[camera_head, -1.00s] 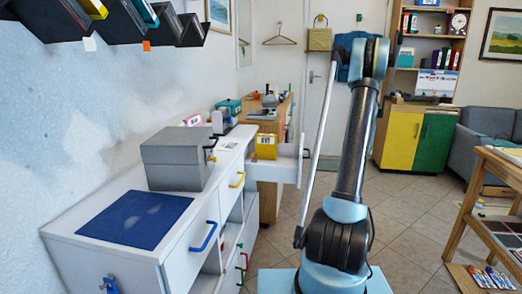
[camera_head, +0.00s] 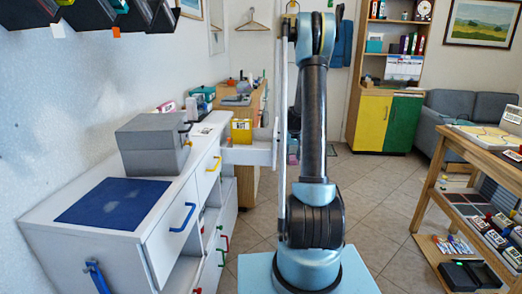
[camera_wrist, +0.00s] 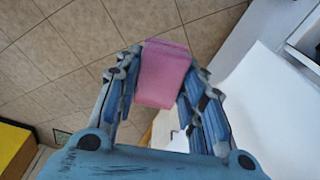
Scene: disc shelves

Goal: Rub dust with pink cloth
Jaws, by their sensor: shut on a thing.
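The pink cloth (camera_wrist: 163,85) is a folded pink block in the wrist view. My gripper (camera_wrist: 162,62) is shut on it, with a blue finger on each side. The floor and a white surface show beyond it. A dark blue mat (camera_head: 82,208) lies on the near end of the white cabinet. Faint pale patches that look like dust (camera_head: 122,203) show on it.
A grey box (camera_head: 150,148) stands behind the mat on the white cabinet (camera_head: 100,250). An open drawer (camera_head: 250,155) sticks out farther back. Dark shelf holders (camera_head: 90,15) hang on the left wall. A wooden table (camera_head: 455,170) stands at the right. Tiled floor lies between.

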